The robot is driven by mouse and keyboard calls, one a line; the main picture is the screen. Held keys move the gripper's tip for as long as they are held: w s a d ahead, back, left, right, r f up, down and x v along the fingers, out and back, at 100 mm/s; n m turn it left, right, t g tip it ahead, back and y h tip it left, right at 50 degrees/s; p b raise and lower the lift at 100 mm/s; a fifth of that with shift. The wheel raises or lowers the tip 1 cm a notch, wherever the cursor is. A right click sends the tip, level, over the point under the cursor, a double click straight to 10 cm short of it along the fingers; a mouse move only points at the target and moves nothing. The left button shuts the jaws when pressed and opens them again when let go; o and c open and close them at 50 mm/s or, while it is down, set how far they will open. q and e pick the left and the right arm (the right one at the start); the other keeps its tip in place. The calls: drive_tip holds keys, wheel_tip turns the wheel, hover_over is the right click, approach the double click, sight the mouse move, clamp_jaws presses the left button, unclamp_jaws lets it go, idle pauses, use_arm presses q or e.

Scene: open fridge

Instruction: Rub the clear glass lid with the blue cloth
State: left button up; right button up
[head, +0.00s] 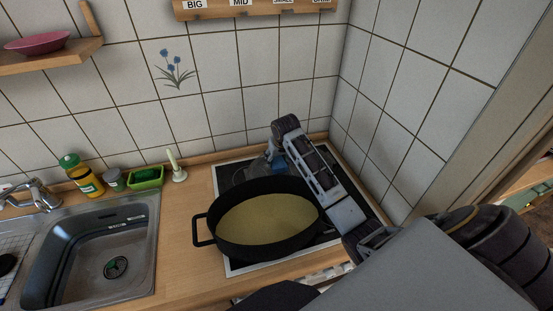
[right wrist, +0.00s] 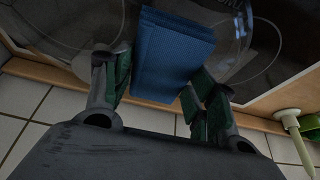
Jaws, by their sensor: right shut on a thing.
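My right gripper (head: 272,158) reaches over the back of the stove and is shut on the blue cloth (head: 279,169). In the right wrist view the folded blue cloth (right wrist: 172,52) hangs out between the two green-padded fingers (right wrist: 160,88). The clear glass lid (head: 248,174) lies on the stove behind the pot, beside and partly behind the cloth. Its curved clear edge shows in the right wrist view (right wrist: 243,35). I cannot tell whether the cloth touches the lid. My left gripper is not in view.
A black pot (head: 262,246) with a yellowish inside stands on the front of the stove (head: 234,266). The tiled wall is close behind and to the right.

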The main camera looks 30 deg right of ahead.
sight(269, 169)
drive_tip(key=shift+s+f, duration=0.1)
idle(0.4)
drive_tip(key=shift+a, duration=1.85)
drive_tip(key=shift+w+r, duration=0.2)
drive_tip(key=shift+a, duration=0.1)
drive_tip(key=shift+a+f, duration=0.15)
drive_tip(key=shift+a, duration=1.6)
wheel_tip(269, 169, up, 6)
drive_tip(key=shift+w, duration=0.1)
drive_tip(key=shift+r, duration=1.5)
